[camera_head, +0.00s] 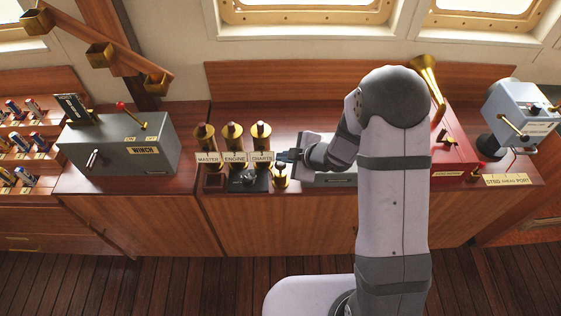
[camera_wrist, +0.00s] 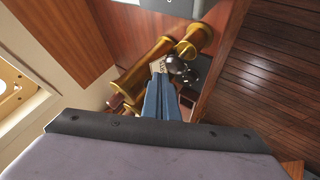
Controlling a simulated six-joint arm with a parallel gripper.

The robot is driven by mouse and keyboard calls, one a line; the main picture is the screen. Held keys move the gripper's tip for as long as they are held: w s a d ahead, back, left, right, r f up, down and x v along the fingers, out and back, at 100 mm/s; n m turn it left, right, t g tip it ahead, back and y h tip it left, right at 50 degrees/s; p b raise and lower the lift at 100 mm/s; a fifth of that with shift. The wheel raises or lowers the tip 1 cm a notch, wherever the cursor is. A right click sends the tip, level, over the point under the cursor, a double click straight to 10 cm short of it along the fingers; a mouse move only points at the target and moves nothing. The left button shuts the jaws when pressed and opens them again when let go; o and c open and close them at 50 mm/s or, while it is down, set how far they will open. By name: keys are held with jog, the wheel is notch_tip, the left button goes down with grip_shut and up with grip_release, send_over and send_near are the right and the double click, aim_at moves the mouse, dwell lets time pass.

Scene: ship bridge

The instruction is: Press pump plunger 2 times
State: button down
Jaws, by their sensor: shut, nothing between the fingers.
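The pump is most likely the small brass fitting (camera_head: 280,176) with a knobbed top at the front of the wooden counter. It stands just right of a black base with a dark knob. In the wrist view, a round brass cap (camera_wrist: 198,35), probably the same fitting, shows beyond my fingers. My gripper (camera_head: 285,156) is shut and empty, close to the fitting's top and a little behind it in the picture. Its blue fingers also show in the wrist view (camera_wrist: 160,82), pressed together. I cannot tell whether they touch the plunger.
Brass voice pipes (camera_head: 232,137) labelled MASTER, ENGINE and CHARTS stand close left of my gripper. A grey winch box (camera_head: 120,145) is further left. A red box (camera_head: 453,150) with a brass horn is right, partly behind my arm. A grey panel lies under my wrist.

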aim_at(283, 166)
jog(key=shift+r, duration=0.1)
notch_tip(283, 166, up, 5)
jog(key=p, duration=0.4)
jog(key=shift+p, duration=0.35)
dwell(0.6)
